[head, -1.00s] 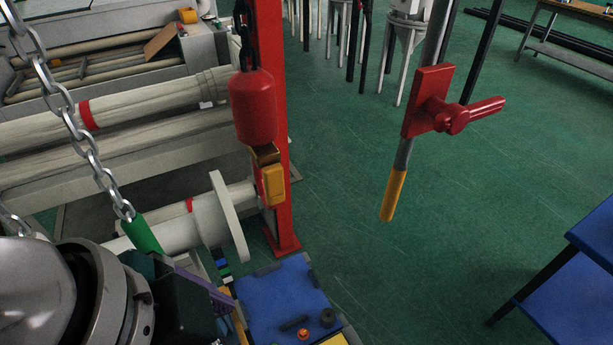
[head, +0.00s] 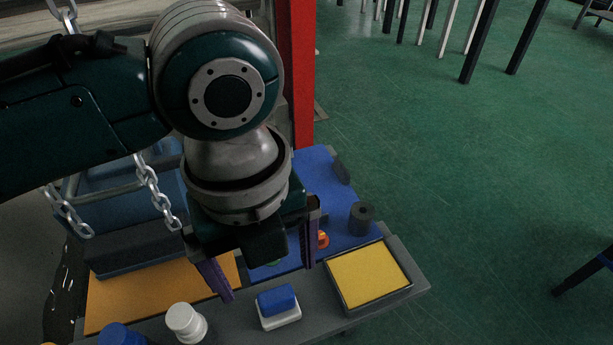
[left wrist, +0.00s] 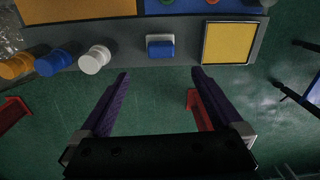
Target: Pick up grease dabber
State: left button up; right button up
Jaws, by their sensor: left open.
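A small block with a blue top and white base (head: 278,303) sits on the grey front strip of the bench; it looks like the grease dabber. It also shows in the left wrist view (left wrist: 160,47), roughly centred beyond the fingertips. My left gripper (head: 268,282) is open and empty, its purple fingers pointing down over the bench. In the left wrist view the gripper (left wrist: 160,73) has its fingertips spread, with the block apart from them and between their lines. My right gripper is in no view.
A yellow pad in a dark frame (head: 368,276) lies right of the block. A white round-topped jar (head: 184,322) and a blue one (head: 120,335) stand left. A dark cylinder (head: 361,217) stands behind on the blue mat (head: 318,185). Chains (head: 155,190) hang at left.

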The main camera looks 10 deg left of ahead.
aim_at(275, 295)
pick_arm(q)
jog(key=f, duration=0.1)
jog(key=f+b, duration=0.1)
jog(key=shift+w+a+f+m, duration=0.3)
jog(key=shift+a, duration=0.05)
notch_tip(275, 295, down, 4)
jog(key=shift+f+b, duration=0.1)
jog(key=shift+b, duration=0.85)
jog(key=f+b, duration=0.1)
jog(key=f, duration=0.2)
jog(key=f+b, duration=0.1)
jog(key=shift+w+d+f+b, duration=0.15)
jog(key=shift+d+f+b, duration=0.15)
jog(key=shift+d+b, duration=0.05)
jog(key=shift+f, duration=0.3)
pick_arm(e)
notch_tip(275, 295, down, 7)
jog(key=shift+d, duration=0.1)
pick_arm(q)
jog(key=c, duration=1.4)
jog(key=shift+r, duration=0.1)
